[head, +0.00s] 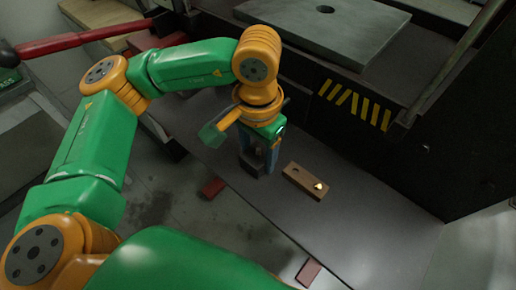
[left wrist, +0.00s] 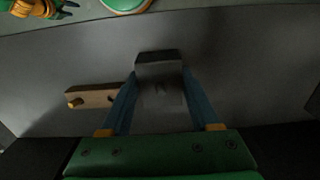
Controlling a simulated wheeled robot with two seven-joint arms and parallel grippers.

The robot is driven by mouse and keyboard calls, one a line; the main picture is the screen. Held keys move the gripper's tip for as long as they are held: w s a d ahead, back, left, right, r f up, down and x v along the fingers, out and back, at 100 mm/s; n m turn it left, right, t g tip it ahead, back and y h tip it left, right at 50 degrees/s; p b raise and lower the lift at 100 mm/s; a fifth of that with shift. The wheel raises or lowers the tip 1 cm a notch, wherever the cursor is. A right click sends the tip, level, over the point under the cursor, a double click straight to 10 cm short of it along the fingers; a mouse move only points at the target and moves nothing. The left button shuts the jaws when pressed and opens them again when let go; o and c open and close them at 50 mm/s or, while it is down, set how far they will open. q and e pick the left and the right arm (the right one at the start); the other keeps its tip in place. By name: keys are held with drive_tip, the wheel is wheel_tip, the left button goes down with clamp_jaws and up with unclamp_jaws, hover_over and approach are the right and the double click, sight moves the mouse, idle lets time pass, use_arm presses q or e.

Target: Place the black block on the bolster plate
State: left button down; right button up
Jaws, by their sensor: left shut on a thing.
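My left gripper (head: 258,160) points down over the low grey ledge at the front of the press. It is shut on the black block (head: 252,166), which also shows between the blue fingers in the left wrist view (left wrist: 160,66). Whether the block touches the ledge is not clear. The bolster plate appears to be the thick grey plate with a round hole (head: 345,28), higher up at the back, beyond the gripper. What looks like my right gripper (left wrist: 66,9) shows small at the top left of the left wrist view; its opening is not clear.
A wooden block with a brass-coloured piece (head: 303,181) lies on the grey ledge (head: 350,230), just right of the gripper. Yellow stripes (head: 355,104) mark the dark press front. A red-handled lever (head: 70,42) is at upper left. The ledge's right part is clear.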

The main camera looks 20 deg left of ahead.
use_arm(q)
drive_tip(key=shift+f, duration=0.15)
drive_tip(key=shift+c, duration=0.6)
unclamp_jaws()
drive_tip(key=shift+s, duration=0.1)
